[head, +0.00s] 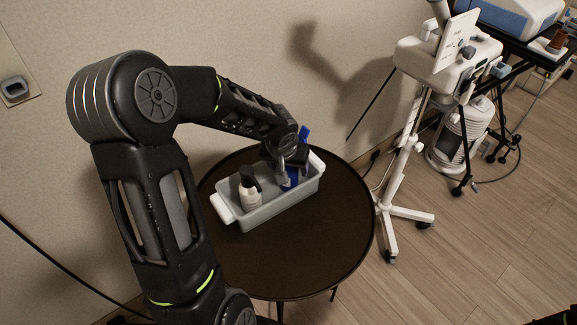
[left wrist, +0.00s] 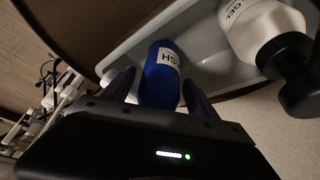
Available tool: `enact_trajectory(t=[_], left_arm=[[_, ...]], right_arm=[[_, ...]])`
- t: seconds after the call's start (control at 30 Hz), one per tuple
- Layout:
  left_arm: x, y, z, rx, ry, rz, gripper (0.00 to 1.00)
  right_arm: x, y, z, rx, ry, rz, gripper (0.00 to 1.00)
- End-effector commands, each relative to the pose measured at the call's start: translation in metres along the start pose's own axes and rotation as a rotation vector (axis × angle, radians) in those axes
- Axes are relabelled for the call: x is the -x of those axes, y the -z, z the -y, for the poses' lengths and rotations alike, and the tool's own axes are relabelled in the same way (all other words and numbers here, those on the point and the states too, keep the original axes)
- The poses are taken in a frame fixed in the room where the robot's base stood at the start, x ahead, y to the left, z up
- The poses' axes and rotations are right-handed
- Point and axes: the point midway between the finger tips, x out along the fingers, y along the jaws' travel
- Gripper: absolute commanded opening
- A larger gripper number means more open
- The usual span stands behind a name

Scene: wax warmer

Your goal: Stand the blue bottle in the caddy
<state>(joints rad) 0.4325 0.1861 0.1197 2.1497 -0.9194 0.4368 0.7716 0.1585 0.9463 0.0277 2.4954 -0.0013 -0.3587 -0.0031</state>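The blue bottle (head: 291,179), with a white label, is inside the right part of the grey-white caddy (head: 275,211) and looks about upright. Its base is hidden by the caddy wall. My left gripper (head: 287,170) reaches down at the bottle from above. In the left wrist view the blue bottle (left wrist: 160,78) lies between the two fingers of my left gripper (left wrist: 159,82), with narrow gaps at its sides, so the fingers look open around it.
A white bottle with a black cap (head: 250,190) stands in the caddy's left part; it also shows in the left wrist view (left wrist: 262,28). The round dark table (head: 320,245) is clear in front. A white wheeled stand (head: 412,150) is to the right, the wall behind.

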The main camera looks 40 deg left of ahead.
Motion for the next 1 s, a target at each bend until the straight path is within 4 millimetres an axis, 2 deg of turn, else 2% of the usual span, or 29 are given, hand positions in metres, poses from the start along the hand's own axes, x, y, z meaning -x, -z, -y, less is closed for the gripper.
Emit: enact_trajectory(t=[0.27, 0.43, 0.57, 0.9, 1.0], left_arm=[[0.001, 0.0, 0.0, 0.0, 0.0, 0.0, 0.69], [0.01, 0.002, 0.0, 0.0, 0.001, -0.002, 0.69], [0.031, 0.003, 0.0, 0.001, 0.001, -0.004, 0.69], [0.1, 0.003, 0.0, 0.0, 0.0, -0.004, 0.69], [0.113, 0.002, 0.0, 0.0, 0.001, -0.003, 0.69]], right_arm=[[0.001, 0.0, 0.0, 0.0, 0.0, 0.0, 0.36], [0.006, 0.0, 0.002, 0.0, 0.0, 0.0, 0.36], [0.011, 0.0, 0.004, 0.0, 0.0, 0.0, 0.36], [0.023, 0.0, 0.009, -0.001, 0.001, 0.0, 0.36], [0.024, 0.0, 0.01, -0.002, 0.001, 0.0, 0.36]])
